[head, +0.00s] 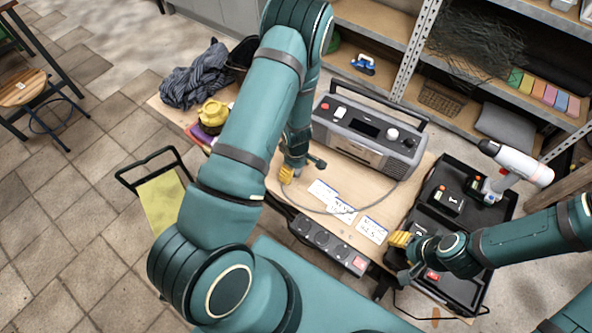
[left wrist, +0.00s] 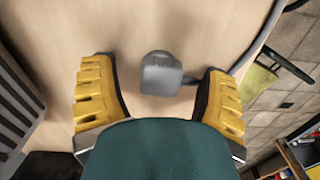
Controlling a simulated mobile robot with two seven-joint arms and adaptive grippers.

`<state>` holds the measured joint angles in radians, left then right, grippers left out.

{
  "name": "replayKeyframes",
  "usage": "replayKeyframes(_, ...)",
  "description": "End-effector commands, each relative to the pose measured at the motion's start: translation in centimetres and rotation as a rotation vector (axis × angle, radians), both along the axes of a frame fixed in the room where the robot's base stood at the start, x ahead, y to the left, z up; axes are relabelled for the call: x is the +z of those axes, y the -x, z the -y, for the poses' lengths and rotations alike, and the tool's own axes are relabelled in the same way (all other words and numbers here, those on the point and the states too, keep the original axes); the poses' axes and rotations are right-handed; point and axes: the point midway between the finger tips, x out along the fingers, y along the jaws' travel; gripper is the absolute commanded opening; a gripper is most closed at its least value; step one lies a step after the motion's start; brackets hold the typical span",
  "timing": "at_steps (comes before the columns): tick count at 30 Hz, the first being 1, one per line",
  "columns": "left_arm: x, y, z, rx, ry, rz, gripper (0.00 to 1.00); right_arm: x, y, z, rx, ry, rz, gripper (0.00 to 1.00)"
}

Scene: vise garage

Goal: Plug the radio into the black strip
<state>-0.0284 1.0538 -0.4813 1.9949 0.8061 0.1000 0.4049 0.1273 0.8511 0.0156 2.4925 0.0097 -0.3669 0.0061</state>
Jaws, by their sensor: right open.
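The grey radio (head: 368,136) stands at the back of the wooden table. Its grey cable (head: 335,212) curves across the tabletop toward my left gripper (head: 289,174). In the left wrist view a grey plug (left wrist: 161,76) lies between the yellow fingers of my left gripper (left wrist: 160,85), with a gap on both sides. The gripper is open. The plug is hidden in the head view. The black strip (head: 325,243) with several sockets and a red switch runs along the table's front edge. My right gripper (head: 402,247) is open near the black case, right of the strip.
White cards (head: 341,208) lie on the table between radio and strip. An open black tool case (head: 450,226) with a drill (head: 517,164) is at the right. A yellow object (head: 212,113) and dark cloth (head: 195,75) are at the left. Shelves stand behind.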

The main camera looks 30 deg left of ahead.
Motion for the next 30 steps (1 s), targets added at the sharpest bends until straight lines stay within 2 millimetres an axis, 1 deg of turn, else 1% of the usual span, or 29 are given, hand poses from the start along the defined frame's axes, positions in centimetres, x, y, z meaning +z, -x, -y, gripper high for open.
replayKeyframes(1, 0.0, 0.0, 0.0, 0.000, 0.000, 0.000, 0.58, 0.0, 0.0, 0.0, 0.000, 0.000, 0.000, 0.47)
replayKeyframes(2, 0.0, 0.0, 0.0, 0.000, 0.000, 0.000, 0.47, 0.0, 0.0, 0.0, 0.000, 0.000, 0.000, 0.47)
replayKeyframes(3, 0.0, 0.0, 0.0, 0.000, 0.000, 0.000, 0.33, 0.0, 0.0, 0.0, 0.000, 0.000, 0.000, 0.47)
replayKeyframes(5, 0.0, 0.0, 0.0, 0.000, 0.000, 0.000, 0.12, 0.0, 0.0, 0.0, 0.000, 0.000, 0.000, 0.47)
replayKeyframes(6, 0.0, 0.0, 0.0, 0.000, 0.000, 0.000, 0.07, 0.0, 0.0, 0.0, 0.000, 0.000, 0.000, 0.47)
replayKeyframes(16, 0.0, 0.0, 0.0, 0.000, 0.000, -0.001, 0.06, 0.0, 0.0, 0.0, 0.000, 0.000, 0.001, 0.47)
replayKeyframes(20, 0.7, 0.0, 0.0, -0.001, 0.000, 0.000, 0.06, 0.2, -0.1, 0.0, -0.001, 0.000, 0.002, 0.47)
replayKeyframes(23, 2.2, -0.1, 0.0, -0.002, -0.001, 0.002, 0.06, 0.6, -0.2, 0.0, -0.003, 0.000, 0.004, 0.47)
replayKeyframes(30, 7.0, -0.1, 0.0, -0.002, -0.001, 0.002, 0.06, 1.8, -0.6, 0.1, -0.010, 0.003, 0.013, 0.47)
